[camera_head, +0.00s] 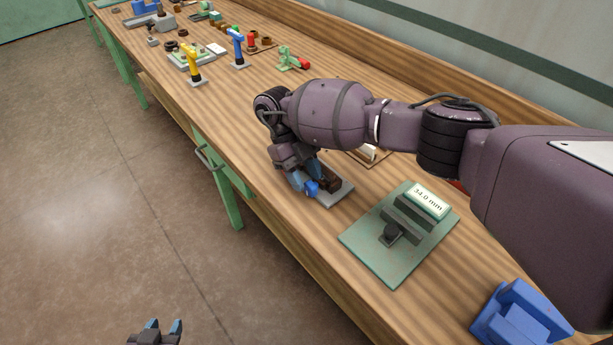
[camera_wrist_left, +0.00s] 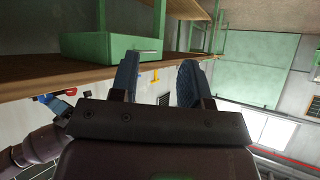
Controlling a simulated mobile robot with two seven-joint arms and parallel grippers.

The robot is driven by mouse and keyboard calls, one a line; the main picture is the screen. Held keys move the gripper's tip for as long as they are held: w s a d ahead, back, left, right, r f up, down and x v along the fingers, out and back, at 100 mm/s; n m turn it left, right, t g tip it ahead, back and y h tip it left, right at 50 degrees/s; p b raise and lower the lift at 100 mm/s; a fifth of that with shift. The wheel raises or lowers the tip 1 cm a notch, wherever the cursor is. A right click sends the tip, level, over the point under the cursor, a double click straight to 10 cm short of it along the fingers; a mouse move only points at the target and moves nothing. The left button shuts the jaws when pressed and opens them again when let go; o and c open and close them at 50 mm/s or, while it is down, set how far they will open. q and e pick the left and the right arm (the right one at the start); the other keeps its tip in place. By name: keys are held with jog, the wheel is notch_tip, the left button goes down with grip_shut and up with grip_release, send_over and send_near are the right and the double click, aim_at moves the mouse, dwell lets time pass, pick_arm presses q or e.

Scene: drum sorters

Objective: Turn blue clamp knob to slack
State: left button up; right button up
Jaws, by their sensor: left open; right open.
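The blue clamp knob (camera_head: 312,188) shows at the front of a small clamp with a dark brown block on a grey base plate (camera_head: 341,192), in the head view. My right gripper (camera_head: 303,182) is right at the knob, pointing down, its blue-grey fingers partly covering it. It is open; whether the fingers touch the knob I cannot tell. My left gripper (camera_head: 156,329) is open and empty at the bottom of the head view, over the floor, away from the bench. Its two spread fingers also show in the left wrist view (camera_wrist_left: 158,82).
A green plate with a gauge reading 34.0 mm (camera_head: 429,202) lies right of the clamp. A blue block (camera_head: 519,318) is nearer. Yellow (camera_head: 194,66) and blue (camera_head: 238,50) upright tools and a green clamp (camera_head: 290,60) stand farther along the wooden bench (camera_head: 270,240).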

jog(key=b+v, duration=0.1)
jog(key=v, duration=0.7)
jog(key=shift+w+a+r, duration=0.15)
jog(key=shift+v, duration=0.9)
jog(key=shift+r, duration=0.1)
jog(key=shift+c, duration=0.2)
